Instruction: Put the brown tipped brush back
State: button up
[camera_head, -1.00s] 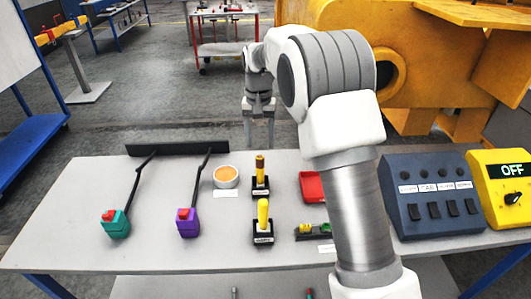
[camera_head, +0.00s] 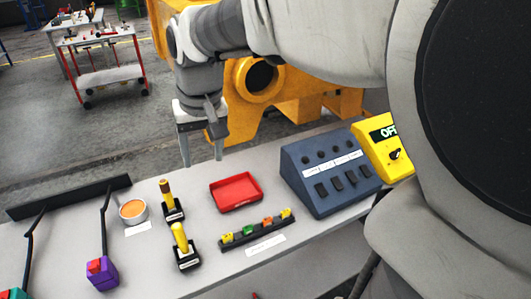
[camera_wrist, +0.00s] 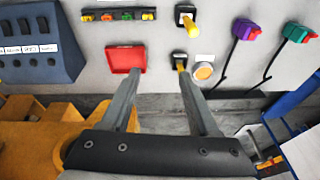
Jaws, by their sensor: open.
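The brown tipped brush (camera_head: 167,194) has a yellow body and a brown top. It stands upright in a black holder (camera_head: 174,213) near the far edge of the bench. A second, all-yellow piece (camera_head: 180,238) stands in a similar labelled holder in front of it. My gripper (camera_head: 202,158) is open and empty, pointing down, beyond the brush by the far bench edge. In the wrist view, its right fingertip appears close to the brush (camera_wrist: 181,62), with part of the brush hidden; I cannot tell whether they touch.
A round pot with orange contents (camera_head: 133,210) sits left of the brush. A red tray (camera_head: 236,192) and a rail of coloured pieces (camera_head: 256,232) lie right. A blue switch panel (camera_head: 330,172) and yellow OFF box (camera_head: 390,145) stand farther right. Purple-based lever (camera_head: 101,270) is left.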

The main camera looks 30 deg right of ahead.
jog(key=s+d+f+t, duration=0.1)
jog(key=s+d+t, duration=0.1)
jog(key=s, duration=1.3)
jog(key=shift+d+f+n+t, duration=0.15)
jog(key=shift+d+n+t, duration=0.25)
jog(key=shift+d, duration=0.05)
jog(key=shift+c, duration=0.3)
jog(key=shift+c, duration=0.6)
